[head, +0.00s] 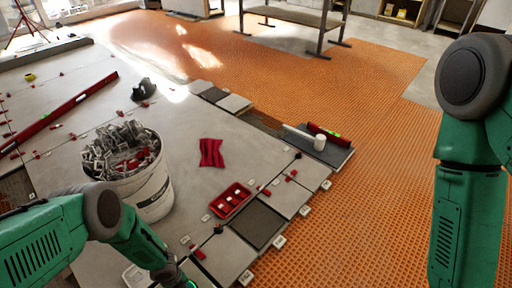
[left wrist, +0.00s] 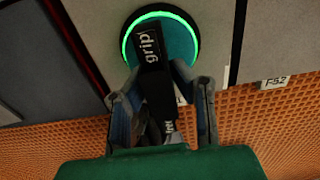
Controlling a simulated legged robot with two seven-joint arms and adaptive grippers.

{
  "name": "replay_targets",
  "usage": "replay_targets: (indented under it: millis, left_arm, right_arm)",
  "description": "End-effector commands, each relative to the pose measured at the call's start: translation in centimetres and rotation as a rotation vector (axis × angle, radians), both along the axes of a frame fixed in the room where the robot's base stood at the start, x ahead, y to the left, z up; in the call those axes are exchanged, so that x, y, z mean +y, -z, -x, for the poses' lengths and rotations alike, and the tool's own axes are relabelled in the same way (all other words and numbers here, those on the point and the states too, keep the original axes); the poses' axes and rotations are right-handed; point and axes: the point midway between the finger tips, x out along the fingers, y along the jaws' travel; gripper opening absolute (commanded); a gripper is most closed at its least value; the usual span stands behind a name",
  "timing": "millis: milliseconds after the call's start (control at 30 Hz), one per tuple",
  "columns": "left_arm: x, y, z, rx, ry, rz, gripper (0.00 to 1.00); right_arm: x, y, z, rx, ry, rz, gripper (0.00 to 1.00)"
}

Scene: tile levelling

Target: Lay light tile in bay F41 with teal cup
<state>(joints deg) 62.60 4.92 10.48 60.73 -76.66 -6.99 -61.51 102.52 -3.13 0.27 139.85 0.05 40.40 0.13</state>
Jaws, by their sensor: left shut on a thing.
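In the left wrist view my left gripper (left wrist: 160,90) is shut on the black strap-like handle of the teal cup (left wrist: 181,40), a round suction cup with a glowing green rim. The cup is over a light grey tile (left wrist: 100,25); I cannot tell whether it is stuck to it. Light tiles (head: 228,258) and a dark tile (head: 257,224) lie along the slab's edge. White bay labels (head: 279,241) stand there, too small to read; one reads F-52 (left wrist: 273,81). My right gripper is out of view.
A white bucket of clips (head: 155,190) stands near my left arm. A red tray (head: 230,200), a red cloth (head: 211,152) and several red clips lie on the tiles. The orange mat (head: 370,150) is largely clear.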

Motion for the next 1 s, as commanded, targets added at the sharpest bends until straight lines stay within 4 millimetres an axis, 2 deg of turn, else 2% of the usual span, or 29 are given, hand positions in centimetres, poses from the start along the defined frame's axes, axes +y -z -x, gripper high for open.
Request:
replay_targets:
  millis: [167,200,267,667,867,1000]
  left_arm:
    - [0.0,-0.1,-0.1,-0.002,0.0,0.0,0.0]
    - [0.0,-0.1,-0.2,-0.002,0.0,0.0,0.27]
    - [0.0,-0.1,-0.2,-0.002,0.0,0.0,0.44]
    - [-0.2,-0.2,0.0,-0.001,0.003,0.002,0.44]
    - [-0.6,-1.6,0.0,-0.002,0.013,0.005,0.44]
    - [0.0,-3.4,-0.3,-0.001,0.008,-0.003,0.44]
  right_arm:
    - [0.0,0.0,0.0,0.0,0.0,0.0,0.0]
    - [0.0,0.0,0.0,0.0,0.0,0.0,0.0]
    - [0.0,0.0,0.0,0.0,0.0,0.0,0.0]
    - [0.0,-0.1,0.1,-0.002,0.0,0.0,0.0]
    - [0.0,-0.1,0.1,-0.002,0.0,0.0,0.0]
    - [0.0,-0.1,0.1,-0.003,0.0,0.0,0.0]
